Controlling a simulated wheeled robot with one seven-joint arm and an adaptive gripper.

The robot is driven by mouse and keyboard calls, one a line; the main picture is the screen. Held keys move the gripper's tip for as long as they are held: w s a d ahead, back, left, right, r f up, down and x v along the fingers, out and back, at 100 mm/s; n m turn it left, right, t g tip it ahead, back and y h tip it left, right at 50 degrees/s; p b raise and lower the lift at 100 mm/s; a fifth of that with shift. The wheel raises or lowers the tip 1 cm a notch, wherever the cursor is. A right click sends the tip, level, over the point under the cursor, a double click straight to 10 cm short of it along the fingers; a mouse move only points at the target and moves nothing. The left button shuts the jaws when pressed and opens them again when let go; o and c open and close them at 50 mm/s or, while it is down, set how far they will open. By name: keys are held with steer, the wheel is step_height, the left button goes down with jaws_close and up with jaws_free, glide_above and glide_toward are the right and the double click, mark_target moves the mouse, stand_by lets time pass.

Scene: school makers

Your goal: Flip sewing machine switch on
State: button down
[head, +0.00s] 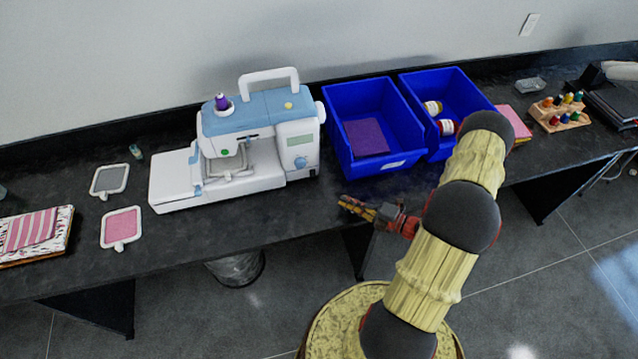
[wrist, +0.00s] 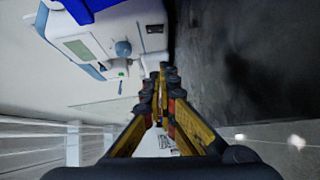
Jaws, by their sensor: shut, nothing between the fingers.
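The white and light-blue sewing machine (head: 262,140) stands upright on the dark counter, left of centre in the head view. It also shows in the wrist view (wrist: 100,28), turned sideways at the upper left, with its blue knob (wrist: 123,48) and pale screen (wrist: 77,49). A small dark panel (wrist: 155,29) is on its body near the base; I cannot tell whether this is the switch or how it is set. My gripper (head: 343,202) is shut and empty, over the counter's front part, right of the machine and apart from it. Its fingertips (wrist: 168,74) show in the wrist view.
Two blue bins (head: 336,120) stand right of the machine, with purple cloth and bottles inside. A grey hoop (head: 109,180) and a pink hoop (head: 121,228) lie to the left. A spool rack (head: 558,118) is at the right. The counter front (head: 255,218) is clear.

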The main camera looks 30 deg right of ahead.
mark_target(318, 188)
steer(key=b+x, duration=0.1)
steer(key=x, duration=0.8)
steer(key=shift+w+a, duration=0.3)
steer(key=w, duration=0.1)
steer(key=w+d, duration=0.1)
steer(key=w, duration=0.1)
steer(key=shift+w+f+b, duration=0.1)
steer(key=shift+f+b, duration=0.15)
steer(key=shift+b, duration=0.1)
steer(key=shift+w, duration=0.5)
